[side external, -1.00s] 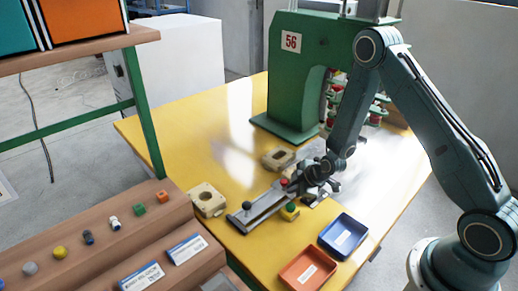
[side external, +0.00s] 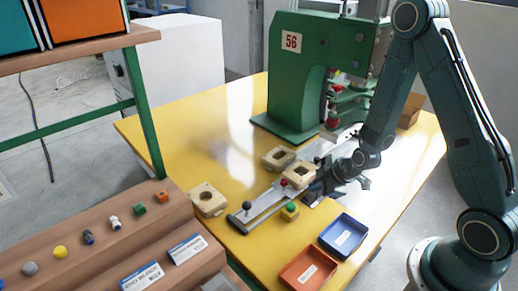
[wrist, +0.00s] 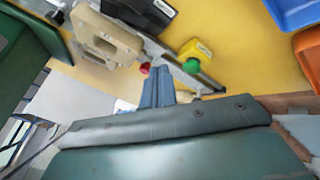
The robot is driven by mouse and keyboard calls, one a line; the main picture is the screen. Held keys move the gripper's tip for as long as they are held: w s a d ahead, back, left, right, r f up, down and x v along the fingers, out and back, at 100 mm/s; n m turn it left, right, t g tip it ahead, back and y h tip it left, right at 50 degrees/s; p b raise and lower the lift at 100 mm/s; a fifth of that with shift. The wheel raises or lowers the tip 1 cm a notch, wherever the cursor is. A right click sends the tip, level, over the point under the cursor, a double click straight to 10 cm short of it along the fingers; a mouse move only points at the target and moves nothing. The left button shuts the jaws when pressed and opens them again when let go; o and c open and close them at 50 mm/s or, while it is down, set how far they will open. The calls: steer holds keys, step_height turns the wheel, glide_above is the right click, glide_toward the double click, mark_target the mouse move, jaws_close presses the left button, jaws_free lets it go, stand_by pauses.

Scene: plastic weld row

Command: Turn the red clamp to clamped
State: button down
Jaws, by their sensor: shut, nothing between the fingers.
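The red clamp (side external: 284,182) shows as a small red knob on the metal slide rail (side external: 262,205), beside a beige block (side external: 299,174). The clamp's lever is too small to make out. In the wrist view the red knob (wrist: 144,69) is partly hidden behind my fingers, next to the beige block (wrist: 105,38). My gripper (side external: 312,191) is shut and empty, to the right of the clamp in the side view. Its fingers, held together, also show in the wrist view (wrist: 158,88). I cannot tell whether they touch anything.
A yellow box with a green button (side external: 289,211) sits close in front of the rail. Blue (side external: 343,236) and orange (side external: 308,270) trays lie at the front right. The green press (side external: 300,100) stands behind. Other beige parts lie left (side external: 208,200) and behind (side external: 278,158).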

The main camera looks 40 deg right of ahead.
steer(key=shift+v, duration=1.1)
steer(key=c, duration=1.3)
jaws_free()
steer(key=shift+w+d, duration=0.1)
steer(key=shift+d, duration=0.05)
steer(key=shift+c, duration=0.2)
steer(key=shift+o, duration=0.7)
steer(key=shift+w, duration=0.2)
step_height(320, 180, up, 8)
steer(key=m+g, duration=0.7)
steer(key=m, duration=1.5)
glide_above(284, 181)
steer(key=shift+r, duration=0.1)
step_height(284, 181, down, 14)
steer(key=shift+r, duration=0.1)
